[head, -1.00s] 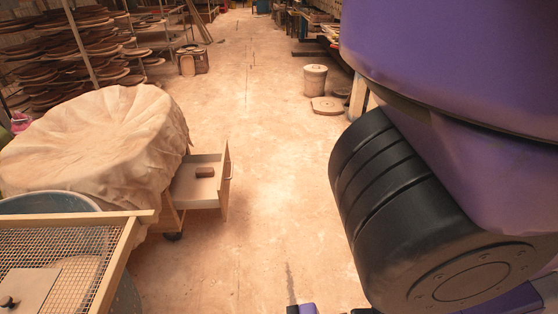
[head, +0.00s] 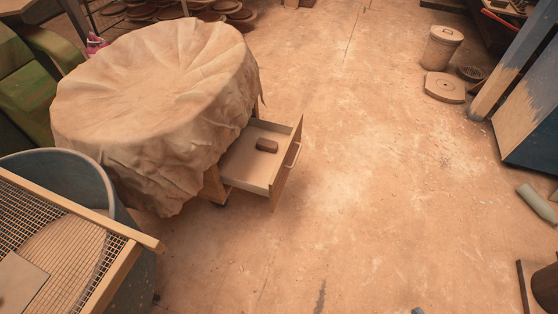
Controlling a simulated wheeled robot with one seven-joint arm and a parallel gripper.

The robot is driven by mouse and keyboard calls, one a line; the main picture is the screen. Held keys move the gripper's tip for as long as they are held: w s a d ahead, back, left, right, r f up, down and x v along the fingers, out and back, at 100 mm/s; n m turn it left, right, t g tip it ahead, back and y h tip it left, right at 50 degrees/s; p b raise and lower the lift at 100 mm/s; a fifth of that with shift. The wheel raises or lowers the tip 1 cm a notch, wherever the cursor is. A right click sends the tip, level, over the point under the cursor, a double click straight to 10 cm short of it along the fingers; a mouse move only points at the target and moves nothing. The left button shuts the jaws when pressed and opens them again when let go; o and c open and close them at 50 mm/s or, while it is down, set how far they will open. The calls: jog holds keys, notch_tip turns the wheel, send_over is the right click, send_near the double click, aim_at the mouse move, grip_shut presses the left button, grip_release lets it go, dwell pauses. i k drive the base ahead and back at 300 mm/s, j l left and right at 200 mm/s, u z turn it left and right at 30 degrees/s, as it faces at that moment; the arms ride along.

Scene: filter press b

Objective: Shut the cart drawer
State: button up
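The cart drawer (head: 245,176) is pulled out on the right side of the cart, with a light inside and a wooden front. A pale bar handle (head: 293,154) is on the drawer front. A small brown block (head: 267,145) lies in the drawer. The cart's top is covered by a draped beige cloth (head: 160,85), which hides most of the cart. My gripper does not show in the head view.
A blue-grey tub (head: 65,168) with a wood-framed mesh screen (head: 85,262) stands at the front left. Open dusty floor (head: 380,190) lies right of the drawer. A lidded bin (head: 441,47), a round slab (head: 444,87) and a blue panel (head: 535,120) are at the right.

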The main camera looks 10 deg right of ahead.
aim_at(243, 166)
jog(key=i+l+z, duration=0.1)
jog(key=i+l, duration=0.2)
jog(key=i, duration=0.2)
jog(key=i+l+u, duration=0.1)
jog(key=i, duration=0.3)
jog(key=i+l+u, duration=0.1)
jog(key=i+l, duration=0.25)
jog(key=i, duration=0.05)
